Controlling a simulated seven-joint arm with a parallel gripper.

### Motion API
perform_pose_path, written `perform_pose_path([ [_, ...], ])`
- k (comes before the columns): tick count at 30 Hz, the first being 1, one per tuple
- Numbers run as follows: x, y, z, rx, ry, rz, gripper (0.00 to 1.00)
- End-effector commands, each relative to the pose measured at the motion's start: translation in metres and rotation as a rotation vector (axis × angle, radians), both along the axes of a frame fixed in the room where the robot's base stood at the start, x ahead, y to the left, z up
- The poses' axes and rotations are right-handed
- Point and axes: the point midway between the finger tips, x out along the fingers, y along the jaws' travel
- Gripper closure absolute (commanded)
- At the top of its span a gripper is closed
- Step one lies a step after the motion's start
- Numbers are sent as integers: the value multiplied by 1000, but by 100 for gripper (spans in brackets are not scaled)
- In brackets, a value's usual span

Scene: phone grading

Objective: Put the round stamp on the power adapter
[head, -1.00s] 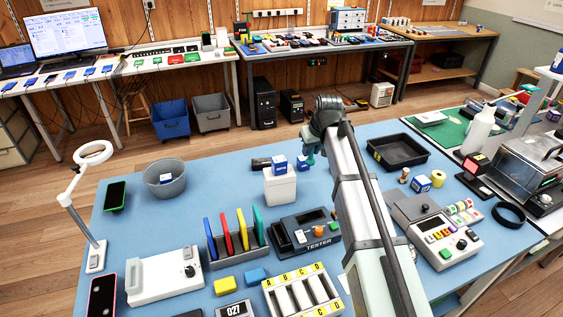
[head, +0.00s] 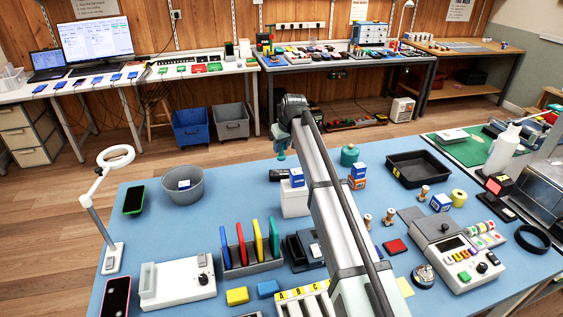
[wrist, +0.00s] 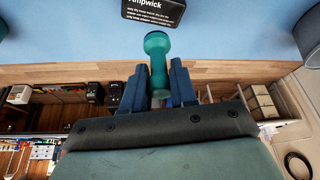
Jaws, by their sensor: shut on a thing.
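My gripper (wrist: 160,76) is shut on the teal round stamp (wrist: 158,45), with a blue finger on each side of its handle. The stamp's wide round end points away from the gripper. In the head view the stamp (head: 281,154) hangs below the wrist near the table's far edge. The power adapter looks to be the black block (head: 279,175) with white print, lying on the blue mat just below the stamp in the picture. In the wrist view this adapter (wrist: 153,12) is at the top edge, partly cut off, just beyond the stamp. A gap between them cannot be judged.
A white box (head: 294,203) with a blue carton on it stands right of the adapter, close to my arm. A grey bin (head: 197,186) stands left. A teal jar (head: 349,155), small boxes and a black tray (head: 428,168) are to the right. Mat between bin and adapter is clear.

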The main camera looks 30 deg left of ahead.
Motion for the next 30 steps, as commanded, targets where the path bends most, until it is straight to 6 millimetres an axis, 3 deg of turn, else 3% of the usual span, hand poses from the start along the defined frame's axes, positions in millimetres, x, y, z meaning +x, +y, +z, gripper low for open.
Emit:
perform_pose_path([
  [3,0,-1,-19,-1,1,0,100],
  [16,0,-1,-59,0,0,0,100],
  [29,0,0,-65,0,0,0,100],
  [30,0,0,-64,1,-1,0,69],
])
